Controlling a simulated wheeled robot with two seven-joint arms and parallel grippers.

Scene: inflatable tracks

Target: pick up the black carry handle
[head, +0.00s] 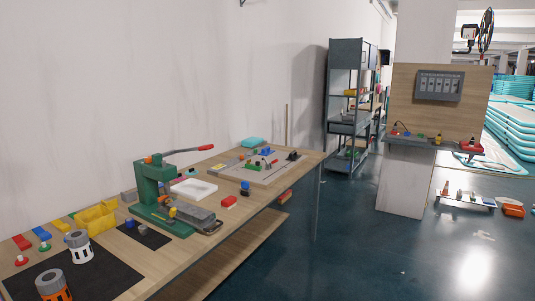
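A dark loop-shaped handle (213,228) shows at the near end of a grey block (192,213) on the base of the green press (150,190). It is small, and I cannot tell for sure whether it is the black carry handle. A small black piece (293,156) also sits at the right side of the fixture board (258,166) farther along the wooden workbench (250,205). Neither of my grippers is in view.
On the bench are a yellow bin (97,218), a white tray (194,189), a red block (229,202) and a black mat (85,278) with two cylindrical parts. A grey shelf rack (347,105) stands behind.

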